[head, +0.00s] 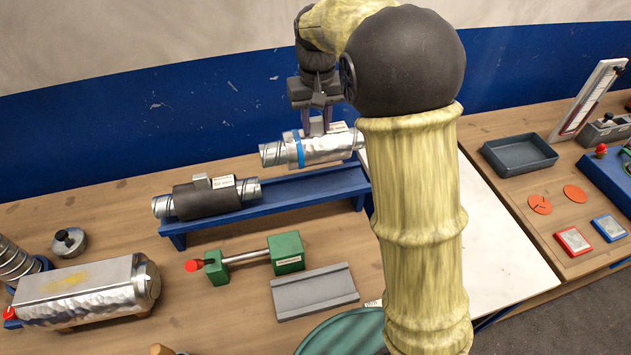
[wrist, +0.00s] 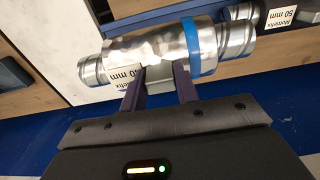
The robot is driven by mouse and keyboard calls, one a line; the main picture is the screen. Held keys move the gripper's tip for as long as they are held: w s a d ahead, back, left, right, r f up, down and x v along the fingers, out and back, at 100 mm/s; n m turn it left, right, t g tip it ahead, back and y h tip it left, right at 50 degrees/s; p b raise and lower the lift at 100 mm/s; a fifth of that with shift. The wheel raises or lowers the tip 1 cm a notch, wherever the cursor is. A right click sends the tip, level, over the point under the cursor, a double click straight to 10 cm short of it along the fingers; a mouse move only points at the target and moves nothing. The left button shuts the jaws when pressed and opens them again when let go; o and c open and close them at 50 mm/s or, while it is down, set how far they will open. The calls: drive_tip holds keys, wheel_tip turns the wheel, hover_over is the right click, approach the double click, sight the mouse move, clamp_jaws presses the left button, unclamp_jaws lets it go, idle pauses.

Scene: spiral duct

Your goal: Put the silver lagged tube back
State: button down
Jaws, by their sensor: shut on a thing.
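The silver lagged tube (head: 325,148) has a foil-covered middle, a blue band and bare spiral metal ends. My gripper (head: 318,128) is shut on it from above, and the tube is held roughly level, close over the right part of a long blue rack (head: 290,192). I cannot tell whether it touches the rack. In the wrist view the fingers (wrist: 158,88) grip a small grey block on the tube (wrist: 150,45), beside a white label reading mm. A black lagged tube (head: 205,199) with a labelled block on top lies on the rack's left part.
In front of the rack stand a green clamp with a steel rod (head: 250,256) and a grey grooved block (head: 314,292). A large foil-wrapped duct (head: 80,290) lies at front left. A dark tray (head: 520,154) is on the right bench. The blue wall stripe (head: 150,130) is close behind.

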sight(316, 133)
drive_tip(key=shift+s, duration=0.1)
drive_tip(key=shift+f+p, duration=0.6)
drive_tip(key=shift+f, duration=2.5)
drive_tip(key=shift+f+p, duration=0.4)
drive_tip(key=shift+f, duration=1.55)
drive_tip(key=c, duration=1.1)
unclamp_jaws()
drive_tip(key=shift+o, duration=0.2)
